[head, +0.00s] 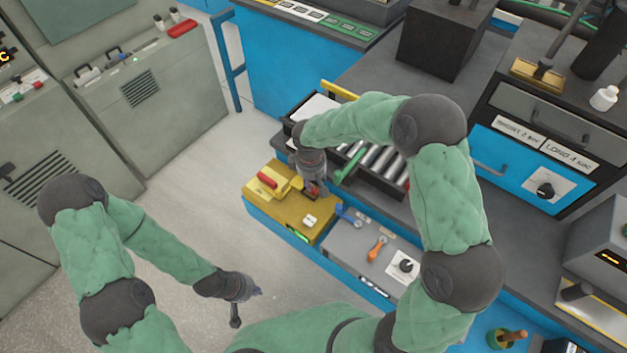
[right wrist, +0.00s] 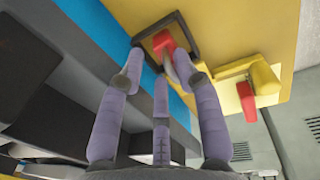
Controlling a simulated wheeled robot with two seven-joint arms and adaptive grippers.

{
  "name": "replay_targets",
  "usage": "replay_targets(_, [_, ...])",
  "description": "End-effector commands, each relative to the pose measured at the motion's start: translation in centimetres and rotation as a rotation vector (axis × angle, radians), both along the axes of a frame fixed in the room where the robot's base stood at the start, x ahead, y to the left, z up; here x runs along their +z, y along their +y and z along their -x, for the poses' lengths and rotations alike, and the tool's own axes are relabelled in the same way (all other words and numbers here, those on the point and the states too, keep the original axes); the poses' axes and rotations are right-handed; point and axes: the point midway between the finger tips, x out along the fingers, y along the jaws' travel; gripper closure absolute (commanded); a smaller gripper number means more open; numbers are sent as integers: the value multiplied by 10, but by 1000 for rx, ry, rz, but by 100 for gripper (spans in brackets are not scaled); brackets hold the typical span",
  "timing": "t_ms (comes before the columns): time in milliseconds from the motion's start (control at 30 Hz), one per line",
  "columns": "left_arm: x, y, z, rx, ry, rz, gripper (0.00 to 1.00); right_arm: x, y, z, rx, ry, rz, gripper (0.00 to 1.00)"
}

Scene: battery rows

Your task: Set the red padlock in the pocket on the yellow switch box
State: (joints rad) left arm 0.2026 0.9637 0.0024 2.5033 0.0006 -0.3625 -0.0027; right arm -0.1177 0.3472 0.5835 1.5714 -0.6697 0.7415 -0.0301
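The yellow switch box (head: 290,217) stands at the front of the bench in the head view. Its yellow face (right wrist: 235,30) fills the upper part of the right wrist view. In the head view my right gripper (head: 312,184) hides part of the pocket. My left gripper (head: 247,302) is open and empty over the floor.
A red handle (head: 267,180) on a yellow mount stands on the box beside the pocket; it also shows in the wrist view (right wrist: 247,100). A roller tray (head: 376,172) lies behind. A grey panel (head: 347,250) with blue and orange levers adjoins the box.

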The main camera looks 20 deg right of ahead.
Motion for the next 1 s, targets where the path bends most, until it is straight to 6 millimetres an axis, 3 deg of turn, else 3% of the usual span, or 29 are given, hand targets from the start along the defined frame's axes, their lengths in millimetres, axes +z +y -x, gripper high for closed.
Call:
replay_targets(333, [5,0,0,0,0,0,100,8,0,1,1,2,0,66])
replay_targets(800, [32,0,0,0,0,0,100,96,7,6,1,0,0,66])
replay_targets(1000, [37,0,0,0,0,0,100,117,9,8,1,1,1,66])
